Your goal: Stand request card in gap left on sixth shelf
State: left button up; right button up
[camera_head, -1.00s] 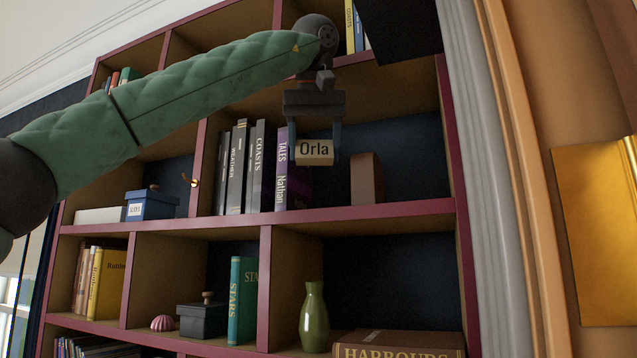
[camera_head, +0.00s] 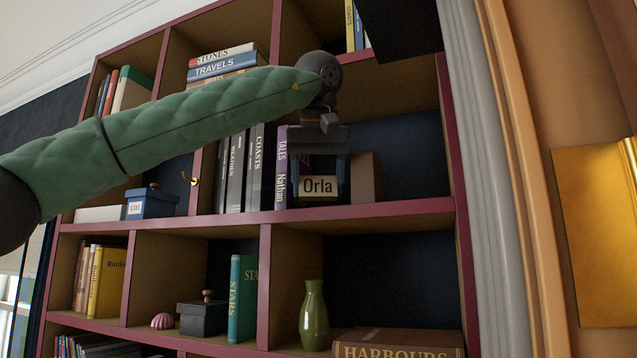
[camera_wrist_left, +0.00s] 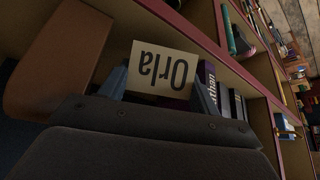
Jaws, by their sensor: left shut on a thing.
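The request card (camera_head: 319,186), cream with "Orla" on it, is between the fingers of my left gripper (camera_head: 319,180), which is shut on it. The card is upright, just above the front of a shelf, between a purple book (camera_head: 282,170) on its left and a brown block (camera_head: 366,178) on its right. In the left wrist view the card (camera_wrist_left: 162,70) appears upside down between the fingertips (camera_wrist_left: 160,88). I cannot tell whether its lower edge touches the shelf board (camera_head: 350,218). My right gripper is not in view.
Several dark books (camera_head: 245,170) stand left of the purple one. A blue box (camera_head: 152,203) sits in the compartment further left. Below are a green vase (camera_head: 313,318) and a large brown book (camera_head: 398,342). The upright divider (camera_head: 196,178) and shelf edges border the space.

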pick_arm(q)
jog(key=shift+w+a, duration=0.1)
jog(key=shift+f, duration=0.2)
jog(key=shift+f, duration=0.25)
jog(key=shift+f, duration=0.2)
jog(key=o, duration=0.9)
jog(key=shift+r, duration=0.1)
